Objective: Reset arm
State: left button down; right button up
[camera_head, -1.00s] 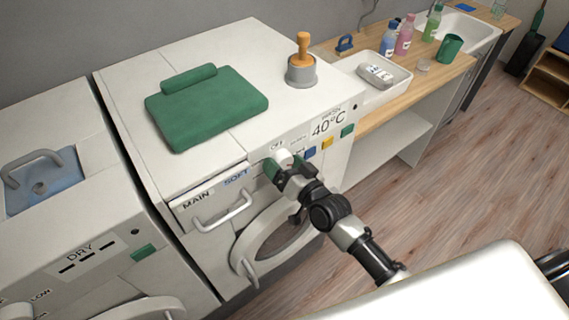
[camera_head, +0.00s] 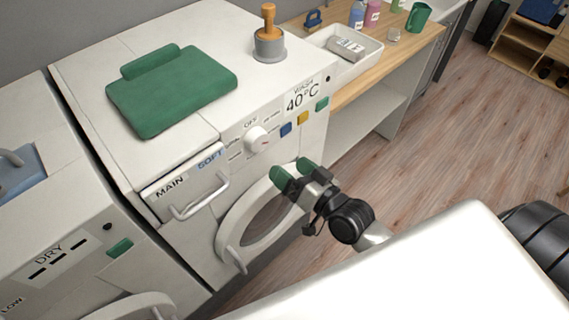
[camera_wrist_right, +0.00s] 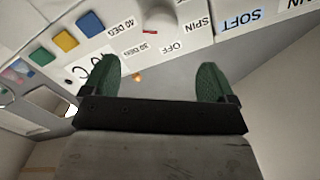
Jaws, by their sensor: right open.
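My right gripper (camera_head: 292,172) is open and empty, with green fingertips, in front of the washing machine's (camera_head: 235,185) front panel near the top of the round door. In the right wrist view the two green fingers (camera_wrist_right: 155,82) stand wide apart with nothing between them. The white dial (camera_head: 257,139) sits on the panel, apart from the gripper; it also shows in the wrist view (camera_wrist_right: 163,17). My left gripper is not in view.
Green folded towels (camera_head: 172,95) and a grey pot with an orange handle (camera_head: 269,42) sit on the washer. A dryer (camera_head: 60,220) stands left. A wooden counter with a white tray (camera_head: 346,50) is at the right. Floor to the right is clear.

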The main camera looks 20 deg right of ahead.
dwell(0.5)
jog(key=s+d+f+g+h+b, duration=0.1)
jog(key=s+d+f+g, duration=0.1)
jog(key=f, duration=0.9)
jog(key=s+d+f+n+g+h+b, duration=0.1)
jog(key=s+f+g+h, duration=0.15)
jog(key=f, duration=0.85)
jog(key=s+d+f+g+h+b, duration=0.1)
jog(key=s+d+f+g, duration=0.15)
jog(key=f, duration=0.85)
jog(key=s+f+n+g+h+b, duration=0.1)
jog(key=s+f+g, duration=0.3)
jog(key=s+f, duration=0.6)
jog(key=s+f+n+g+b, duration=0.1)
jog(key=s+f+g, duration=0.4)
jog(key=s+f, duration=0.5)
jog(key=s+n, duration=0.1)
jog(key=s, duration=0.6)
jog(key=shift+s+a+f+h, duration=0.15)
jog(key=shift+a+f+h, duration=0.05)
jog(key=shift+f+h, duration=0.15)
